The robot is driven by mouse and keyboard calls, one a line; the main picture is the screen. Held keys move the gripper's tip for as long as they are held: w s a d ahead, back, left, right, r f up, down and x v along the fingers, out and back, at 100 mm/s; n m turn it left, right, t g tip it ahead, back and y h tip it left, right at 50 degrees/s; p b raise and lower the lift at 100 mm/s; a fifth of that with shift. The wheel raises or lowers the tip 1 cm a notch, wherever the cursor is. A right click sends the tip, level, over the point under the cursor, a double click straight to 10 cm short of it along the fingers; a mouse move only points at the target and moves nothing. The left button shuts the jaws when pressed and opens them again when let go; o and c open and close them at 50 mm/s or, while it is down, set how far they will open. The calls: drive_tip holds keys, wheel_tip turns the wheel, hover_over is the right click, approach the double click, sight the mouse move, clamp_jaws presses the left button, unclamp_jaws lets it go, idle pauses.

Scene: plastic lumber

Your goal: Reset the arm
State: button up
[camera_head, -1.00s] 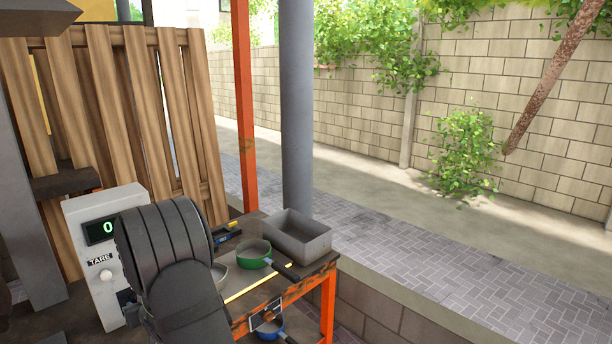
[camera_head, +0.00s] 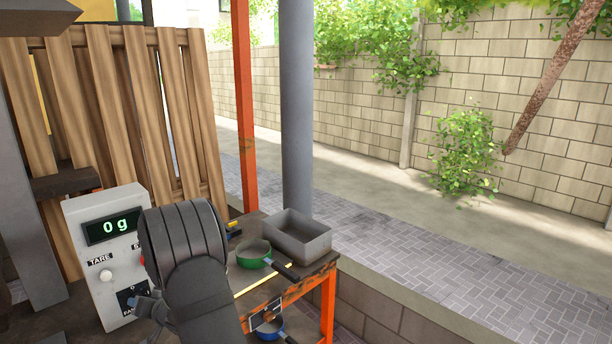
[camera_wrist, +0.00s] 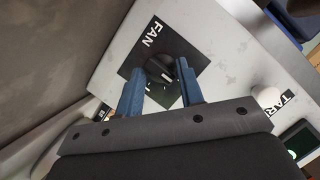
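My gripper (camera_wrist: 157,68) shows in the wrist view with its two blue fingers apart, nothing clamped between them. A dark knob (camera_wrist: 160,69) on a black square labelled FAN lies just beyond and between the fingertips; I cannot tell whether they touch it. In the head view my gripper (camera_head: 148,304) is low, in front of the white control box (camera_head: 85,242). My dark arm covers part of the box's right side. The box's display (camera_head: 112,226) reads 0 g.
A worktable to the right holds a grey bin (camera_head: 297,236), a green pan (camera_head: 252,255) and a yellow stick (camera_head: 263,281). A blue pan (camera_head: 270,326) hangs below its edge. A wooden slat fence (camera_head: 125,110) stands behind. The paved yard beyond is open.

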drive_tip(key=shift+d+f+m+g+y, duration=0.1)
drive_tip(key=shift+m+g+y, duration=0.2)
drive_tip(key=shift+m+y, duration=0.65)
drive_tip(key=shift+m+h, duration=0.25)
drive_tip(key=shift+n+h, duration=0.7)
drive_tip(key=shift+n, duration=0.5)
drive_tip(key=shift+s+a+r+n+t+h, duration=0.1)
drive_tip(key=shift+n+t+h, duration=0.35)
drive_tip(key=shift+n, duration=0.35)
drive_tip(key=shift+s+a+r+n+t+h, duration=0.1)
drive_tip(key=shift+n+t+h, duration=0.3)
drive_tip(key=shift+n, duration=0.4)
drive_tip(key=shift+w, duration=0.1)
